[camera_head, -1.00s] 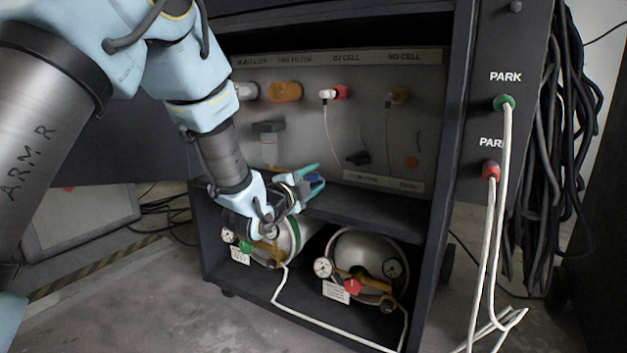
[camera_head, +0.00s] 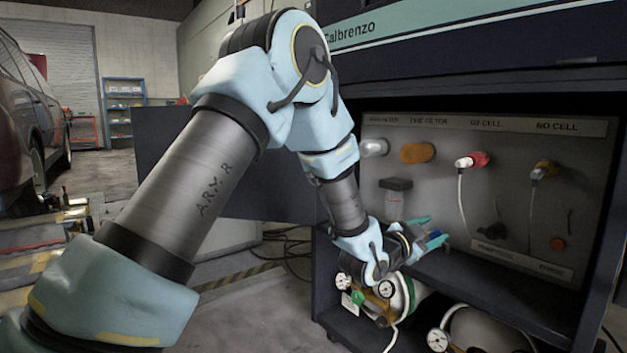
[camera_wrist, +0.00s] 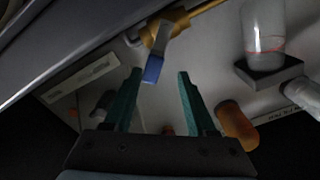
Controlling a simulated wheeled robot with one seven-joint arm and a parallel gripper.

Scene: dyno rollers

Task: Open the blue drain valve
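The blue drain valve handle (camera_wrist: 153,68) is a small blue grip on a pale lever. The lever hangs from a brass fitting and pipe (camera_wrist: 165,33) in the wrist view. My gripper (camera_wrist: 160,72) is open, with its two teal fingers on either side of the blue end. The handle lies nearer the left fingertip, and I cannot tell whether they touch. In the head view my gripper (camera_head: 438,229) is in front of the lower panel, with a bit of blue (camera_head: 434,235) showing between the teal fingers. The brass fitting is hidden there.
A clear bowl (camera_wrist: 263,28) is close by in the wrist view.

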